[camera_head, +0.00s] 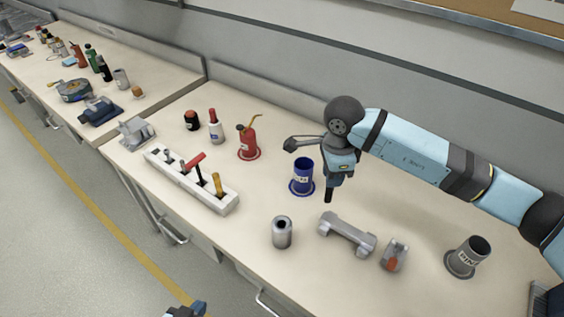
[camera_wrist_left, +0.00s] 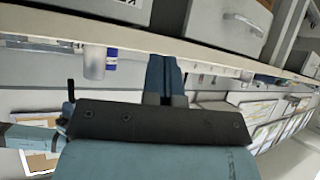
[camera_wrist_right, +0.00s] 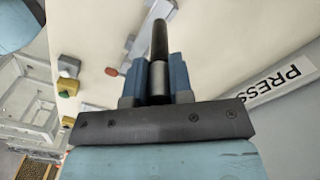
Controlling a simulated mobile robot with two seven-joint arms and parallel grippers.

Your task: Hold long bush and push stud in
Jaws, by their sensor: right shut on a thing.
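The long bush (camera_head: 282,232) is a grey cylinder with a dark bore in its top. It stands upright near the bench's front edge. It appears to be the grey cylinder (camera_wrist_left: 95,64) left of the fingers in the left wrist view. My right gripper (camera_head: 335,181) is above the bench, right of and behind the bush. It is shut on the stud, a dark rod (camera_wrist_right: 160,40) with a grey collar in the right wrist view. My left gripper (camera_wrist_left: 164,62) is empty, its fingers together, low by the bench edge. Only a bit of it shows at the head view's bottom.
A blue cup (camera_head: 302,176) stands behind the bush. A white tool rack (camera_head: 225,203) and a red oil can (camera_head: 248,142) are left. Bench left of the bush is clear.

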